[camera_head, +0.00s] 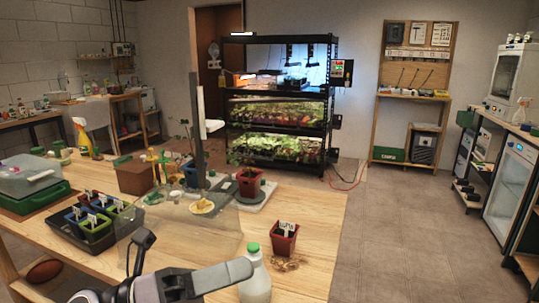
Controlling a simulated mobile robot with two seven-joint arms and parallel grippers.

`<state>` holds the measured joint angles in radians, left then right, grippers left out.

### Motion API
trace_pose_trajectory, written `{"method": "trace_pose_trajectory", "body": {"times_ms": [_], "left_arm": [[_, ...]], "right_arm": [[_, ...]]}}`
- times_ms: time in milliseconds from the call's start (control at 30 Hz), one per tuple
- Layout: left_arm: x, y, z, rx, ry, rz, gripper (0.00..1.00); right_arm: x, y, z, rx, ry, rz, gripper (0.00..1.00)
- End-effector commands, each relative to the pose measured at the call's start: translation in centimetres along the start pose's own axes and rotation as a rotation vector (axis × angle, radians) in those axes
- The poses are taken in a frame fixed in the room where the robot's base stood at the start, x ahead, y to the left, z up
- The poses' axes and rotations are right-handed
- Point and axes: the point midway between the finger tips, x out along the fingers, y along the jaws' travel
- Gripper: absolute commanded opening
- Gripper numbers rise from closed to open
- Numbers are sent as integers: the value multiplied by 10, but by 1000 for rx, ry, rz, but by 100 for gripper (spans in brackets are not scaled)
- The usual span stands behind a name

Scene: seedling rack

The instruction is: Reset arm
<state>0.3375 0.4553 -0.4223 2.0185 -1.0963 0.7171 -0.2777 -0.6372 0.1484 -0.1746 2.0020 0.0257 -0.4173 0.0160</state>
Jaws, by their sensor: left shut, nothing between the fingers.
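My left gripper (240,270) is low in the head view, over the front part of the wooden table (316,215). Its arm comes in from the bottom left. The gripper looks shut and empty, pointing to the right. Its tip is close to a white bottle with a green cap (256,281) in the picture; whether they touch I cannot tell. A dark part of my arm (138,248) rises at the left, in front of the table. My right gripper is not in view.
A red pot labelled LUPIN (284,238) stands right of the gripper. A black tray of small pots (75,235), a clear plastic container (185,240) and a potted seedling (249,184) are farther back. A tall dark post (196,130) rises among them.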

Motion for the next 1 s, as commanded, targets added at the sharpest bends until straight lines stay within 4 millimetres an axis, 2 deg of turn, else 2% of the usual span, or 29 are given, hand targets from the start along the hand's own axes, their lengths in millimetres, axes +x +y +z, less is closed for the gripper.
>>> {"method": "trace_pose_trajectory", "body": {"times_ms": [67,200,267,367,467,533,600,700,833,900,1000], "left_arm": [[-11,9,8,-210,-168,-16,0],[-44,41,15,-575,-474,-15,0],[-64,60,12,-731,-608,-3,0],[-101,94,-6,-991,-833,32,0],[-142,126,-41,-1247,-1064,81,0],[-171,144,-76,-1422,-1227,125,0],[-198,157,-115,-1583,-1382,172,0],[-228,164,-169,-1773,-1569,233,0],[-249,163,-219,-1929,-1726,288,0],[-255,161,-234,-1974,-1774,304,0],[-259,160,-243,-2002,-1804,315,0]], "right_arm": [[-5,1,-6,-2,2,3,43],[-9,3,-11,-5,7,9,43],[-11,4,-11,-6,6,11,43],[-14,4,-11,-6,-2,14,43],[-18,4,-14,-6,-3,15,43],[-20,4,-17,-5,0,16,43],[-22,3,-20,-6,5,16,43],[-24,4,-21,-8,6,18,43],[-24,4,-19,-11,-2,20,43],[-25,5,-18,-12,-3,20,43],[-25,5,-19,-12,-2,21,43]]}}
